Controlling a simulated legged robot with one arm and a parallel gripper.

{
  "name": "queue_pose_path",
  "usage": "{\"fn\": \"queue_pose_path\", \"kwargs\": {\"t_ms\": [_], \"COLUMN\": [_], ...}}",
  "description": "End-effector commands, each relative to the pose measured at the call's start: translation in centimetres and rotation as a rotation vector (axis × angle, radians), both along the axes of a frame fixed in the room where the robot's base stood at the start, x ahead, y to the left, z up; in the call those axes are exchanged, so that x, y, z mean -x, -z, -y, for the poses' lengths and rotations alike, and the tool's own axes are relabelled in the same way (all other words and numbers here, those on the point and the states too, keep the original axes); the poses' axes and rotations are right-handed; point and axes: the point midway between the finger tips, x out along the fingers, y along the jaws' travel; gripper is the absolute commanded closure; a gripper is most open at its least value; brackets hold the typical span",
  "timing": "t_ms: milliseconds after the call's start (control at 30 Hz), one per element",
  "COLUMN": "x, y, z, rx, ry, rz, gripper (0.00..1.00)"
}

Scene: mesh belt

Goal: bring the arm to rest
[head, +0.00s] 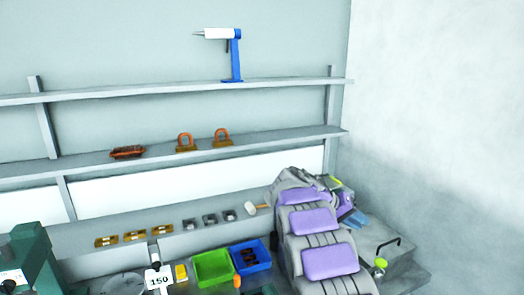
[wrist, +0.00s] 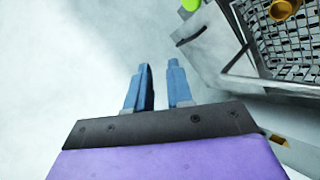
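My arm (head: 312,222), grey with purple panels, rises at the lower right of the head view. In the wrist view, the two blue fingers of my gripper (wrist: 159,75) stand apart with a clear gap and nothing between them. The gripper is open and empty.
Grey mesh (wrist: 285,45) in a metal frame, with an orange-yellow round thing (wrist: 283,10), lies right of the fingers. A green bin (head: 212,268) and a blue bin (head: 251,256) stand left of the arm. Shelves (head: 180,92) line the wall. A grey block (head: 395,262) is at right.

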Motion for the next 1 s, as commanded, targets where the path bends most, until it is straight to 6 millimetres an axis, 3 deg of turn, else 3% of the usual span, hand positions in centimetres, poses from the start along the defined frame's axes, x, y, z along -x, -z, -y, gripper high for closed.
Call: {"fn": "queue_pose_path", "kwargs": {"t_ms": [467, 1000], "x": [14.7, 34.3], "y": [-0.5, 2.6], "z": [-1.4, -7.3], "rx": [-0.301, -0.680], "ry": [-0.067, -0.133], "rz": [-0.192, -0.319], "gripper": [0.79, 0.79]}}
